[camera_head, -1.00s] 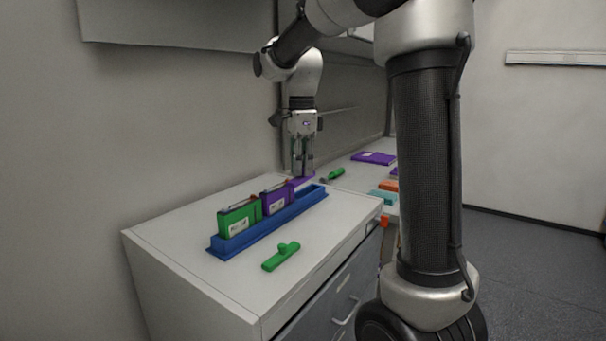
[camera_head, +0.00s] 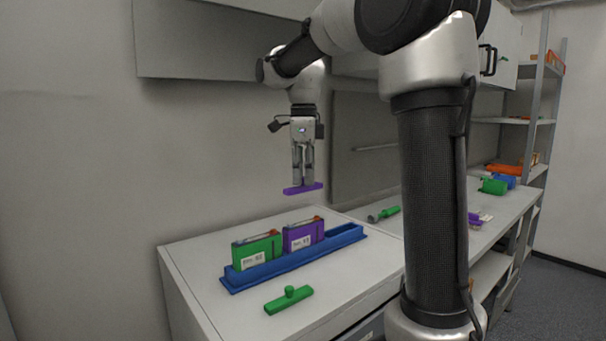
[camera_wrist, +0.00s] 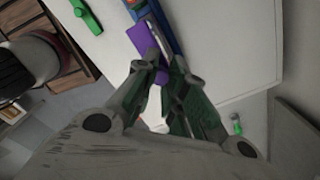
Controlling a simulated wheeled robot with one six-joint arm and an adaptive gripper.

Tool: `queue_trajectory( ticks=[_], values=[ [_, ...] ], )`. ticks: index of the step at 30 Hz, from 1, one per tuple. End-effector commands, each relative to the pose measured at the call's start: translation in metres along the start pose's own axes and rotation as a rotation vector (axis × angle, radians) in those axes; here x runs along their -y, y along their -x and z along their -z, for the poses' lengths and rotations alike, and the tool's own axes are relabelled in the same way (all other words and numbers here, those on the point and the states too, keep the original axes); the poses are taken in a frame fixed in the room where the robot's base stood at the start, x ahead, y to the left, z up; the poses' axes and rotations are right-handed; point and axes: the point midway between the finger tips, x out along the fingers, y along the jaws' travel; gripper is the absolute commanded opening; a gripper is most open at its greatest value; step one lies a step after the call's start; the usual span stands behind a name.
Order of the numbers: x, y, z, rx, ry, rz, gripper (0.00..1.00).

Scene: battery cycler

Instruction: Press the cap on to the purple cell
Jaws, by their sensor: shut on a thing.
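My gripper (camera_head: 302,184) is shut on a purple cap (camera_head: 303,189), a long flat bar, held level in the air above the blue rack (camera_head: 346,239). In the wrist view the purple cap (camera_wrist: 142,38) shows just beyond the fingers. The purple cell (camera_head: 304,236) stands upright in the rack, below the cap and clear of it. A green cell (camera_head: 257,251) stands upright to its left. The right end of the rack is empty. In the wrist view the cap and fingers hide part of the rack (camera_wrist: 168,28).
A green cap (camera_head: 288,299) with a knob lies on the cabinet top (camera_head: 200,262) in front of the rack. A green tool (camera_head: 384,214) lies on the bench to the right. A wall cabinet (camera_head: 220,45) hangs above, behind my arm.

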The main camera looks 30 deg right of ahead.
Motion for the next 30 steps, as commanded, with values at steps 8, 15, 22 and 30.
queue_trajectory(
  ticks=[8, 15, 22, 30],
  values=[
    [0.000, -0.027, 0.000, -0.001, 0.001, -0.002, 0.00],
    [0.000, -0.052, 0.000, -0.001, 0.001, -0.002, 0.00],
    [0.000, -0.067, 0.000, 0.000, 0.001, 0.000, 0.00],
    [0.000, -0.070, 0.000, 0.000, 0.001, 0.000, 0.00]
  ],
)
